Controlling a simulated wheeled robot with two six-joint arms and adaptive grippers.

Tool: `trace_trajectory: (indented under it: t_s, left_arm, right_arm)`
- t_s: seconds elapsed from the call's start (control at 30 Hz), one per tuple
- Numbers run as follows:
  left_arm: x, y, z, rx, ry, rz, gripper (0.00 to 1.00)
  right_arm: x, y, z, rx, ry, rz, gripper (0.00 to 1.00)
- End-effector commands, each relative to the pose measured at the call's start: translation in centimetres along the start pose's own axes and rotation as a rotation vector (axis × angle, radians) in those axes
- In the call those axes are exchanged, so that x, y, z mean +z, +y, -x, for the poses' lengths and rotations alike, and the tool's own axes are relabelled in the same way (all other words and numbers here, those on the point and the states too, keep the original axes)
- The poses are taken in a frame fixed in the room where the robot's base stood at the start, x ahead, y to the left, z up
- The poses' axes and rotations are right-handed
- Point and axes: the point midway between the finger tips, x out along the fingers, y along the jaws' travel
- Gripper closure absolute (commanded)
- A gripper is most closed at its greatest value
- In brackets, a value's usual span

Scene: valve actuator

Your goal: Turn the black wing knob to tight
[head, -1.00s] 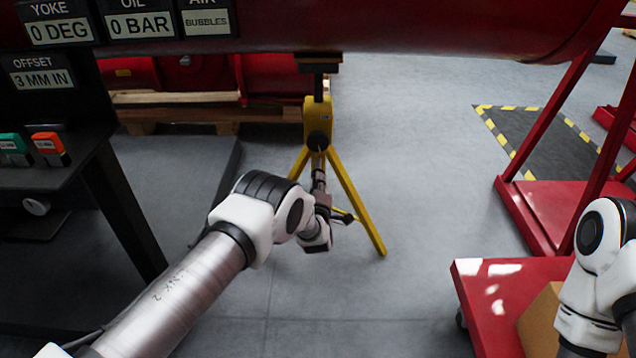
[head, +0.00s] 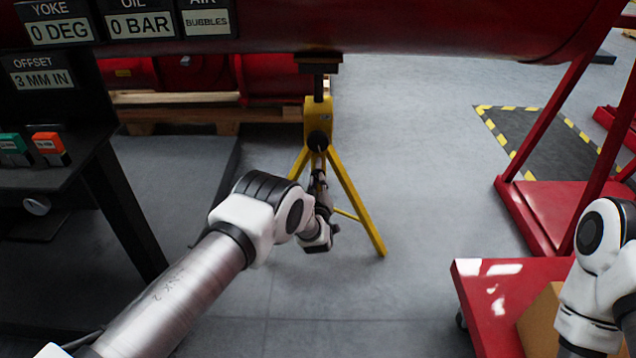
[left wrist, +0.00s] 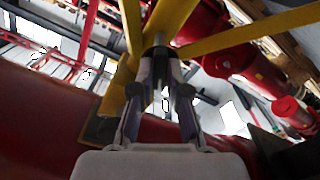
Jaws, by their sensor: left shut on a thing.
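The yellow tripod stand (head: 317,112) stands under the red cylinder, with a dark round part (head: 318,140) on its front. My left gripper (head: 319,172) reaches up to the stand just below that part. In the left wrist view, my left gripper (left wrist: 160,62) has its two fingers closed around the black wing knob at the hub where the yellow legs (left wrist: 240,35) meet. The knob is mostly hidden between the fingers, so its exact angle cannot be told. My right arm shows at the right edge of the head view, but its gripper is out of frame.
The large red cylinder (head: 420,28) spans overhead. A black bench (head: 60,178) with green and orange-red items is at the left. A red cart (head: 490,300) carrying a cardboard box (head: 541,318) stands at the lower right. Grey floor is open between the tripod and the cart.

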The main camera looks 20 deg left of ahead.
Motion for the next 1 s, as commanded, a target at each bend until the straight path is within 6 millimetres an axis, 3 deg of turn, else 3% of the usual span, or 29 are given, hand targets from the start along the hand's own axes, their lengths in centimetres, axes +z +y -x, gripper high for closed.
trace_trajectory:
  t_s: [0.5, 1.0]
  left_arm:
    - [-0.04, -0.02, -0.04, 0.000, 0.000, -0.378, 1.00]
    - [-0.06, -0.01, -0.05, 0.000, 0.000, -0.459, 1.00]
  right_arm:
    - [-0.01, 0.00, -0.17, 0.000, 0.000, 0.000, 0.60]
    - [-0.02, 0.01, -0.20, 0.000, 0.001, 0.000, 0.60]
